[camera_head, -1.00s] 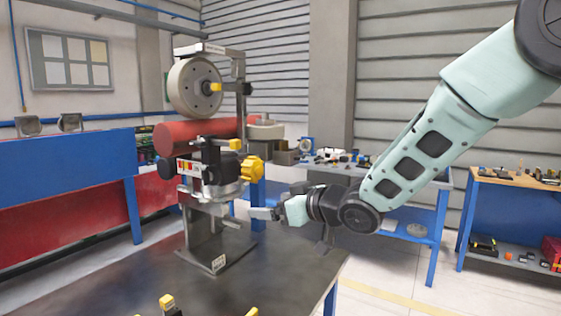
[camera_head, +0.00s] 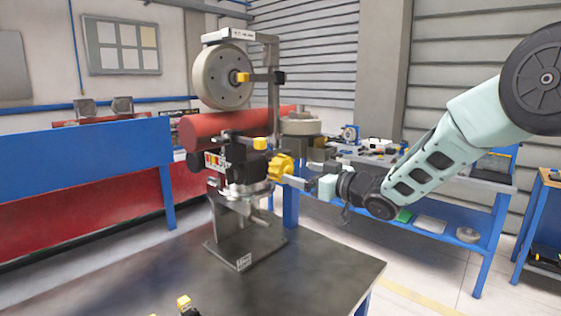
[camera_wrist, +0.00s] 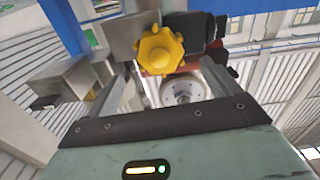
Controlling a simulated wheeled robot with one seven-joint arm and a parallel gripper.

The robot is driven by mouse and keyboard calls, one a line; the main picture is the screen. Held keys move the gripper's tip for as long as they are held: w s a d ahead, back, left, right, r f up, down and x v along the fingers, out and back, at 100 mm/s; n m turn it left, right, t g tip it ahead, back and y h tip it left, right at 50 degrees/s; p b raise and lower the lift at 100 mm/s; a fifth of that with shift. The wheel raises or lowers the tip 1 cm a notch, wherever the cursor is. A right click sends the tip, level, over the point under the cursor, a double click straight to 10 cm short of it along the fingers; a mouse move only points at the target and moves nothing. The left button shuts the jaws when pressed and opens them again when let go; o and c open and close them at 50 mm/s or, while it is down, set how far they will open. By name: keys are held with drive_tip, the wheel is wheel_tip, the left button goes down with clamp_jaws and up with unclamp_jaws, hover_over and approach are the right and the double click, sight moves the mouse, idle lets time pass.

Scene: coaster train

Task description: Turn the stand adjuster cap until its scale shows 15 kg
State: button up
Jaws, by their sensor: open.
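The stand (camera_head: 240,225) rises from the dark table, with a grey wheel (camera_head: 222,76) at its top and a red cylinder (camera_head: 208,130) behind its middle. A yellow lobed knob, apparently the adjuster cap (camera_head: 280,168), sticks out on its right side. The cap (camera_wrist: 158,50) also shows end-on in the wrist view. My gripper (camera_head: 295,182) is at the right of the cap, very close to it. In the wrist view my gripper (camera_wrist: 167,66) is open, its fingers either side of the cap; contact cannot be told. No scale reading is legible.
The dark tabletop (camera_head: 310,275) is mostly clear, with small yellow-topped parts (camera_head: 184,302) at its front edge. A blue bench (camera_head: 455,235) with loose items stands behind my arm. A smaller yellow handle (camera_head: 260,143) juts out just above the cap.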

sight(287, 169)
drive_tip(key=p+x, duration=0.2)
drive_tip(key=x, duration=0.6)
drive_tip(key=shift+w+a+p, duration=0.15)
drive_tip(key=shift+a+p, duration=0.15)
drive_tip(key=shift+p, duration=0.05)
drive_tip(key=c, duration=1)
